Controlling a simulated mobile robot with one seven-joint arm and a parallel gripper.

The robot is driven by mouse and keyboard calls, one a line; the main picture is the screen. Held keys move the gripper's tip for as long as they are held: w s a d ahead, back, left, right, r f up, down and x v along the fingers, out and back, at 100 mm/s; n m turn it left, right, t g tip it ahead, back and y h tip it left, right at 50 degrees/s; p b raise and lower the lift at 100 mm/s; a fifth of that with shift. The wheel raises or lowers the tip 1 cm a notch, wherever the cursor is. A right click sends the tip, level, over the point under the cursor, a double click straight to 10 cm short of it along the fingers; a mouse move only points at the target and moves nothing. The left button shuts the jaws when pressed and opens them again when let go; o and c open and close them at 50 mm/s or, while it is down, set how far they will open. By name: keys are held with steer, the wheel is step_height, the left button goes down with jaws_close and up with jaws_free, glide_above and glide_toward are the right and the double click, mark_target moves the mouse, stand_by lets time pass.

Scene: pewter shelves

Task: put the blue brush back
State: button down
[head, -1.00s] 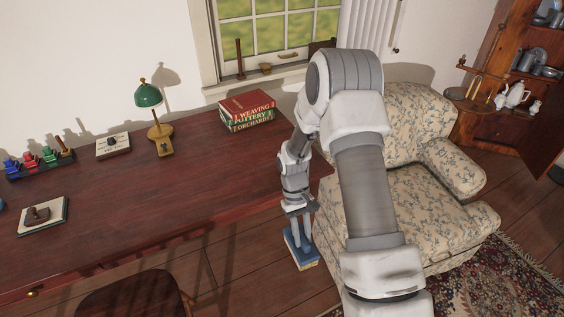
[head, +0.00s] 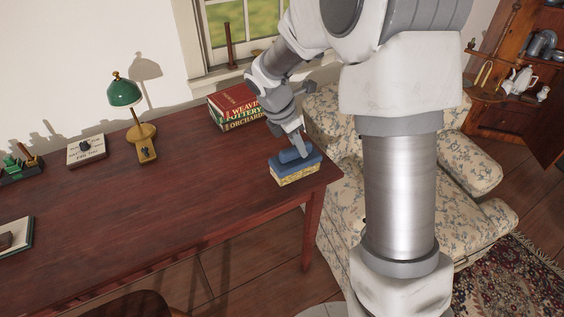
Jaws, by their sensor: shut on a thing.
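The blue brush (head: 309,166) has a blue back with a rounded blue grip on top and a pale yellow bristle block below. It is level, over the right end of the dark red desk (head: 190,190). My gripper (head: 300,153) comes down from above and is shut on the brush. Its fingers partly cover the grip. I cannot tell whether the bristles touch the desk top or hang just above it.
A stack of books (head: 238,108) stands behind the brush. A floral armchair (head: 385,170) is close on the right. The desk's middle is clear.

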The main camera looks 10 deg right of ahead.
steer(key=shift+w+a+f+b, duration=0.2)
steer(key=shift+w+f+b, duration=0.1)
steer(key=shift+w+f, duration=1.55)
steer(key=shift+w+a+f+b, duration=0.2)
steer(key=shift+w+f+b, duration=0.05)
steer(key=shift+w+f, duration=1.55)
steer(key=shift+w+a+f+b, duration=0.2)
steer(key=shift+w+f+b, duration=0.1)
steer(key=shift+w+f, duration=1.55)
steer(key=c, duration=0.7)
jaws_free()
